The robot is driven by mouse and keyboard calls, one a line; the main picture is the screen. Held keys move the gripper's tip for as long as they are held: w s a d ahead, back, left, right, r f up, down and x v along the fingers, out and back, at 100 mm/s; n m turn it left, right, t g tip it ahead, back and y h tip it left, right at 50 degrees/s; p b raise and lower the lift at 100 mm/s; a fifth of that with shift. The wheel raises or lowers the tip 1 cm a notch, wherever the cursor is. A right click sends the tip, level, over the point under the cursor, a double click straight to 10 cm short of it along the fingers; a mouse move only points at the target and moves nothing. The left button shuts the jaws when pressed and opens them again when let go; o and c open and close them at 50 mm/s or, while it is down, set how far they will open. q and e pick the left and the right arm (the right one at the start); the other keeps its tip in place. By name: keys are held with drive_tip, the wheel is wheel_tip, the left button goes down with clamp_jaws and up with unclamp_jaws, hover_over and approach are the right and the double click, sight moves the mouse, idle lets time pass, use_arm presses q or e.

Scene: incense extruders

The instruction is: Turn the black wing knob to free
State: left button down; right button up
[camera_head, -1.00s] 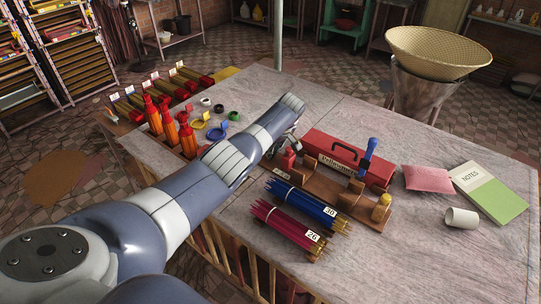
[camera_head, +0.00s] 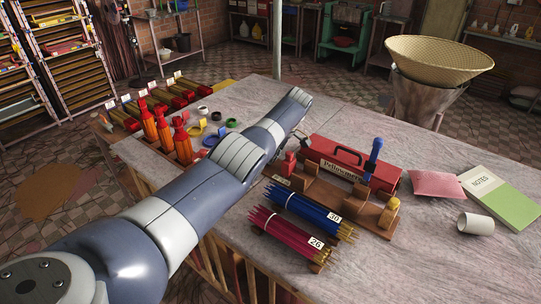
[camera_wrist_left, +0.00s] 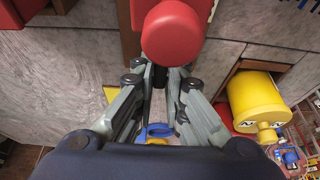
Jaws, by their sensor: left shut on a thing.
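My left gripper (camera_wrist_left: 161,78) is shut, with its fingertips on a small dark piece that looks like the black wing knob (camera_wrist_left: 159,74). The knob is mostly hidden between the fingers, so I cannot tell which way its wings point. A round red part (camera_wrist_left: 172,32) sits just beyond the fingertips in the left wrist view. In the head view my left arm reaches across the table to the wooden extruder stand (camera_head: 323,196), and the gripper is mostly hidden behind the forearm. A small red part (camera_head: 289,165) shows at the stand's left end. My right gripper is not in view.
A red toolbox (camera_head: 350,163) stands behind the stand, with a blue-handled tool (camera_head: 374,155) before it. Blue (camera_head: 305,208) and magenta (camera_head: 290,236) stick bundles lie in front. Orange bundles (camera_head: 164,130) stand left.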

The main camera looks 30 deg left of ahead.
use_arm(q)
drive_tip(key=c, duration=1.6)
unclamp_jaws()
drive_tip(key=shift+c, duration=0.2)
drive_tip(key=v, duration=1.2)
drive_tip(key=shift+a, duration=0.1)
